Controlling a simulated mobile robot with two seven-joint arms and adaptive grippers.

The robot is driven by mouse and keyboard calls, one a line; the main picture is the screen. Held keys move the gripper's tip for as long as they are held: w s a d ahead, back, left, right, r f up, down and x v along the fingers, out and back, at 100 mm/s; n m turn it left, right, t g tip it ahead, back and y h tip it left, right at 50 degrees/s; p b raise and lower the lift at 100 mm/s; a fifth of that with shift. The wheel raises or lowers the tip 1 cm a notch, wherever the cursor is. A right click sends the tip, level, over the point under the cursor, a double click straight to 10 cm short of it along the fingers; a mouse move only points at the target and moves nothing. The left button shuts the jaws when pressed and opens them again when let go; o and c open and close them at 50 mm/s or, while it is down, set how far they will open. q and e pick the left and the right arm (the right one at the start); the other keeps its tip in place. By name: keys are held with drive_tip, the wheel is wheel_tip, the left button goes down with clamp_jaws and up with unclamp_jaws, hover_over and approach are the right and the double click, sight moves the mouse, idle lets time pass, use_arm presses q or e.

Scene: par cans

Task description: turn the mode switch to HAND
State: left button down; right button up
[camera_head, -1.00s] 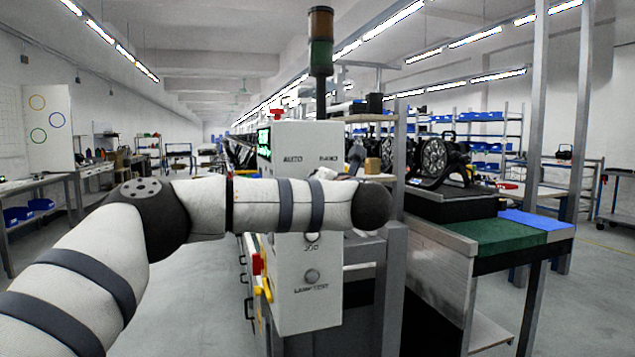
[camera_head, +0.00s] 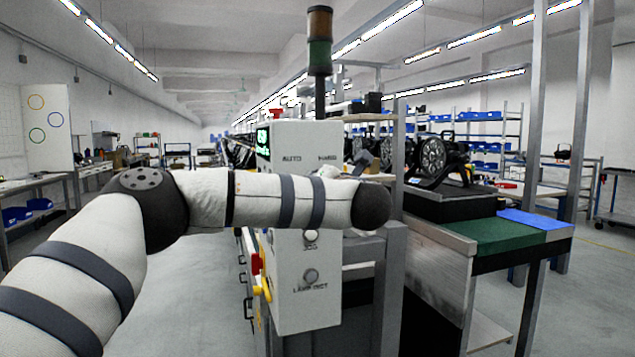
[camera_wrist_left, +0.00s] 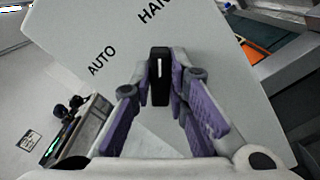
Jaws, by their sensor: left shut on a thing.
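The mode switch (camera_wrist_left: 158,72) is a black knob with a white pointer line on a light grey panel (camera_wrist_left: 215,45). In the left wrist view the line points straight up the picture, at the partly cut-off HAND label (camera_wrist_left: 152,11). The AUTO label (camera_wrist_left: 102,61) is to the left. My left gripper (camera_wrist_left: 161,88) is shut on the knob, one purple-padded finger on each side. In the head view the panel front (camera_head: 292,255) shows AUTO and HAND at its top, but my left forearm hides the knob and most of the gripper. My right gripper is not in view.
Lower on the panel are a JOG button (camera_head: 311,236) and a LAMP TEST button (camera_head: 311,276). A red and yellow switch (camera_head: 258,268) is on its left side. A signal tower (camera_head: 320,40) rises behind. A bench with a green mat (camera_head: 490,236) stands to the right.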

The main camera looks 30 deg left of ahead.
use_arm(q)
drive_tip(key=c, duration=1.6)
unclamp_jaws()
drive_tip(key=shift+a, duration=0.15)
drive_tip(key=shift+o, duration=0.2)
drive_tip(key=v, duration=1.2)
